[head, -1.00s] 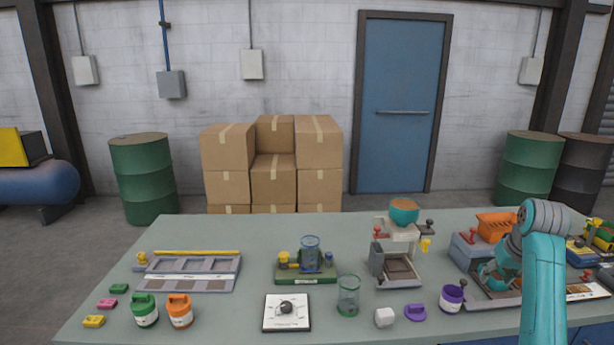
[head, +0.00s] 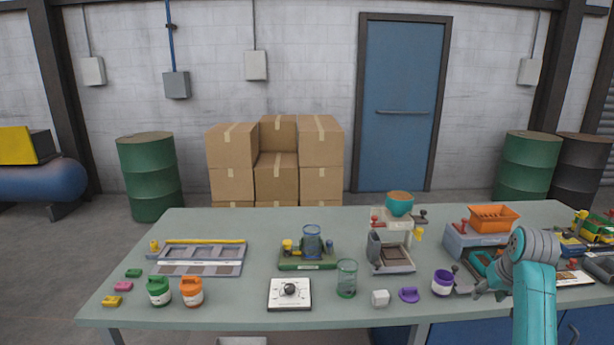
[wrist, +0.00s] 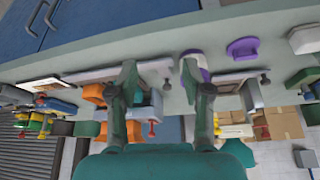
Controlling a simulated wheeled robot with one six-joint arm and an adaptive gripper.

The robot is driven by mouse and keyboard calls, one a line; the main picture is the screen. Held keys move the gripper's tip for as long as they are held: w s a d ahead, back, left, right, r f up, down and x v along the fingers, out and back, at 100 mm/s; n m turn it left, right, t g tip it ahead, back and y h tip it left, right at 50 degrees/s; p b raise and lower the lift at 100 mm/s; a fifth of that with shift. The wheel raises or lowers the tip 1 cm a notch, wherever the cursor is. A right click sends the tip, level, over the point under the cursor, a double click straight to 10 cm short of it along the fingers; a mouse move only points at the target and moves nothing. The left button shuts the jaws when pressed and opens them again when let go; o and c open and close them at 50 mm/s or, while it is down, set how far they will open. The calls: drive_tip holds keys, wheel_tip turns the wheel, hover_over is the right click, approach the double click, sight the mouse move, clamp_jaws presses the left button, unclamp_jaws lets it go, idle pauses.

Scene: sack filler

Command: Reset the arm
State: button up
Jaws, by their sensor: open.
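My gripper (head: 482,291) is at the right of the workbench (head: 240,317), close to the white and purple jar (head: 442,282). In the wrist view my gripper (wrist: 160,72) has its two fingers spread, with nothing between them. The jar (wrist: 196,65) shows just beyond the right finger there. The sack filler with an orange hopper tray (head: 493,218) stands behind my arm, and my arm hides part of its base.
A purple lid (head: 409,295), a white block (head: 380,298) and a clear green-based beaker (head: 347,278) stand left of the jar. A press with a teal bowl (head: 400,204) stands behind. The bench's left front is clear between items.

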drive_tip(key=s+a+f+t, duration=0.1)
drive_tip(key=s+a+f, duration=0.3)
drive_tip(key=f, duration=0.4)
drive_tip(key=s+a+f+t, duration=0.1)
drive_tip(key=s+a+f, duration=0.4)
drive_tip(key=f, duration=0.4)
drive_tip(key=s+a+f+t, duration=0.1)
drive_tip(key=s+a+f, duration=0.3)
drive_tip(key=f, duration=0.4)
drive_tip(key=s+a+f+t, duration=0.1)
drive_tip(key=s+a+f, duration=0.15)
drive_tip(key=s, duration=0.25)
drive_tip(key=s+a+f, duration=0.2)
drive_tip(key=s+a, duration=0.1)
drive_tip(key=s, duration=0.2)
drive_tip(key=s+a+r+n+t, duration=0.1)
drive_tip(key=s+a+r+t, duration=0.15)
drive_tip(key=s, duration=0.65)
drive_tip(key=s+a+r+t, duration=0.1)
drive_tip(key=s+a, duration=0.3)
drive_tip(key=s, duration=0.6)
drive_tip(key=s+a+r+n+t+y, duration=0.1)
drive_tip(key=s+a+r+t, duration=0.1)
drive_tip(key=s+r, duration=1.3)
drive_tip(key=shift+s+a+r, duration=0.25)
drive_tip(key=shift+s+r, duration=0.05)
drive_tip(key=shift+r, duration=0.05)
